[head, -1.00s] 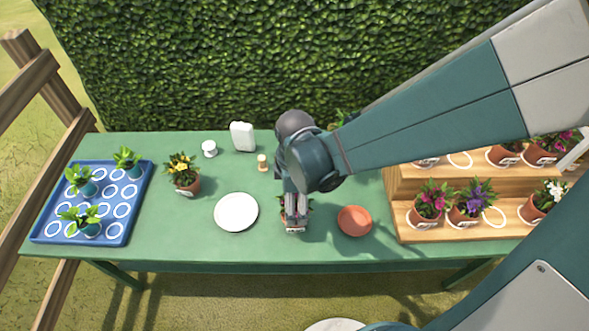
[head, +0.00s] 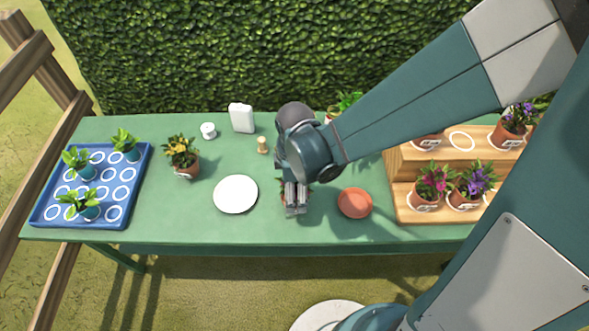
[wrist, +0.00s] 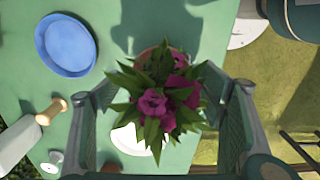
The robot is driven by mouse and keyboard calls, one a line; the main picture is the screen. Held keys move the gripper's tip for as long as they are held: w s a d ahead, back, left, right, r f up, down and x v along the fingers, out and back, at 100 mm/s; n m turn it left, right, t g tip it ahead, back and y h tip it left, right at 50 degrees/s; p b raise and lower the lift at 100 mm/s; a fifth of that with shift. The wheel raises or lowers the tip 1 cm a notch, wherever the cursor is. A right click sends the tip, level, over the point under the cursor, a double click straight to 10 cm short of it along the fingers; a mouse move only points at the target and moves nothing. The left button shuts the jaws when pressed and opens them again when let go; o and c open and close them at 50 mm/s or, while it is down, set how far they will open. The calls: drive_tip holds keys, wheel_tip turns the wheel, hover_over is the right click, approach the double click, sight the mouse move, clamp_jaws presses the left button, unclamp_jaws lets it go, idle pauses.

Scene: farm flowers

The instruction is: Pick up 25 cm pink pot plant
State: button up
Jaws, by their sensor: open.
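A plant with magenta-pink flowers and long green leaves (wrist: 150,103) stands under my gripper (wrist: 160,88) in the wrist view. My fingers are open on either side of the foliage, and I cannot tell whether they touch it. In the head view my gripper (head: 296,208) points down over the table, covering most of this plant. Another pink-flowered plant in a labelled terracotta pot (head: 425,204) stands on the lower wooden step.
Close around my gripper on the green table (head: 180,222) are a white plate (head: 236,195) and a terracotta saucer (head: 355,203). A blue dish (wrist: 65,45) shows in the wrist view. A yellow-flowered pot (head: 186,170), blue tray (head: 50,216) and wooden steps (head: 405,212) stand farther out.

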drive_tip(key=shift+f+b, duration=0.55)
drive_tip(key=shift+f, duration=1.35)
drive_tip(key=c, duration=1.2)
drive_tip(key=shift+r, duration=0.1)
drive_tip(key=shift+r+p, duration=1.45)
drive_tip(key=shift+r, duration=3.5)
